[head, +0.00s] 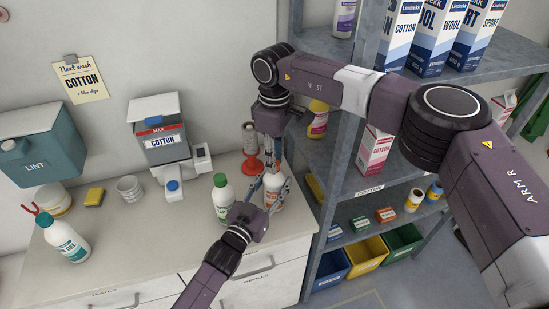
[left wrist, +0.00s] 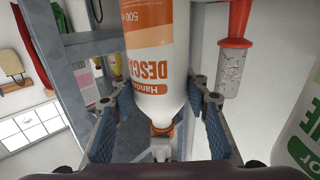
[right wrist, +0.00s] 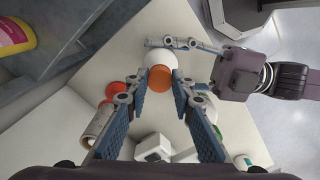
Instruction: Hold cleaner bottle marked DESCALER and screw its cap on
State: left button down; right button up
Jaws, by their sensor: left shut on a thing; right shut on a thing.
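The DESCALER bottle (head: 273,186) is white with an orange label and stands upright near the counter's right end. Its lettering shows in the left wrist view (left wrist: 150,60). My left gripper (head: 262,197) is shut around the bottle body; one finger on each side shows in the left wrist view (left wrist: 160,105). My right gripper (head: 272,160) comes down from above and is shut on the orange cap (right wrist: 172,79). The cap is over the bottle's top. I cannot tell whether it is seated on the thread.
A green-capped bottle (head: 222,196) stands close left of the DESCALER bottle. A grey shelf (head: 325,185) with boxes and bins rises on the right. A GEL bottle (head: 66,240) and free counter lie left.

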jog(key=o, duration=0.7)
jog(key=shift+r, duration=2.3)
jog(key=shift+c, duration=0.5)
